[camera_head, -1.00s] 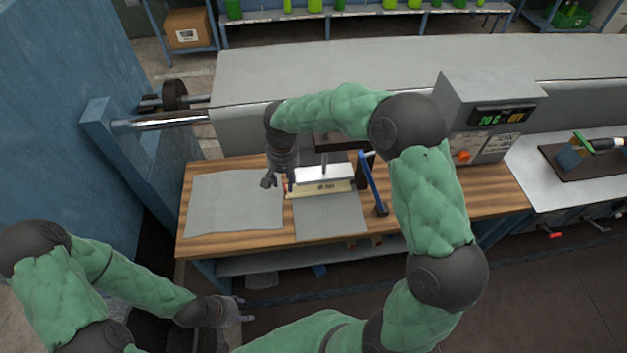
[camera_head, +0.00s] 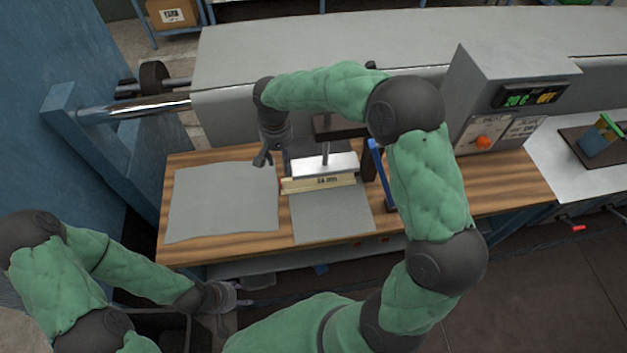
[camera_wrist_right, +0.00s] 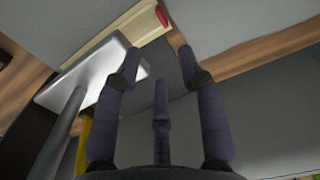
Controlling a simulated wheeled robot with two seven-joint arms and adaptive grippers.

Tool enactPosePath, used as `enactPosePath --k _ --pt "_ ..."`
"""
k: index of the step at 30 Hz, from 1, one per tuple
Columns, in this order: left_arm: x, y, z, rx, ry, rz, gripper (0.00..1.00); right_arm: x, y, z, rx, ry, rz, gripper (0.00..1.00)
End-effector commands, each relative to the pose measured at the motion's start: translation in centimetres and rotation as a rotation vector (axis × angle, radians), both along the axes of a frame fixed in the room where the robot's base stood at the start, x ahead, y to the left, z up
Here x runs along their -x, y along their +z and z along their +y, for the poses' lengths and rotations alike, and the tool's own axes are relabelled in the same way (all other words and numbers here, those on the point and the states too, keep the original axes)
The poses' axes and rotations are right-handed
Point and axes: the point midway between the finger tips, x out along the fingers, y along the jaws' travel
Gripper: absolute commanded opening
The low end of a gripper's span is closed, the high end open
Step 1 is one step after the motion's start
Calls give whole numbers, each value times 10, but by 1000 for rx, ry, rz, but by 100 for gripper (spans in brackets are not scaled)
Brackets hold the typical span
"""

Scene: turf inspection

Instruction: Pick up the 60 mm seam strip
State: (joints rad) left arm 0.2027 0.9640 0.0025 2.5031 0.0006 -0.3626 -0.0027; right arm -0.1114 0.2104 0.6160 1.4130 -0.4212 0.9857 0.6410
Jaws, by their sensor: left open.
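A cream strip (camera_head: 330,182) with dark print, too small to read surely, lies along the front of the silver press plate (camera_head: 322,165) on the wooden bench. In the right wrist view, a cream strip with a red end (camera_wrist_right: 120,28) lies beside the plate, beyond my fingers. My right gripper (camera_head: 263,160) is up and left of the strip's left end, apart from it. Its fingers (camera_wrist_right: 158,65) are spread with nothing between them. My left gripper (camera_head: 238,299) is open and low in front of the bench, far from the strip.
A grey sheet (camera_head: 222,200) lies on the bench's left, and another grey piece (camera_head: 330,215) lies before the press. A blue lever (camera_head: 380,172) stands right of the press. A control box (camera_head: 515,95) and a large grey roll (camera_head: 300,60) stand behind.

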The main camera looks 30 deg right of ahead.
Motion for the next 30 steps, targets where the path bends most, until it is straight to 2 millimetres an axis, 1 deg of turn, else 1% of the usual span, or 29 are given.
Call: enactPosePath --k 5,11,17,20,24,27,30 --pt "0 -4 0 0 0 0 52 1 -19 0 0 1 2 40" --pt "0 -10 0 0 0 0 52 1 -48 0 0 0 2 40" --pt "0 -12 0 0 0 0 52 2 -59 2 0 0 1 40" --pt "0 -16 0 0 0 0 52 5 -69 5 -1 1 2 40" --pt "0 -22 0 0 0 0 52 9 -89 10 0 1 2 40" --pt "0 -25 0 0 0 0 52 9 -101 10 0 0 2 40" --pt "0 -26 0 0 0 0 52 8 -107 10 0 0 1 40"
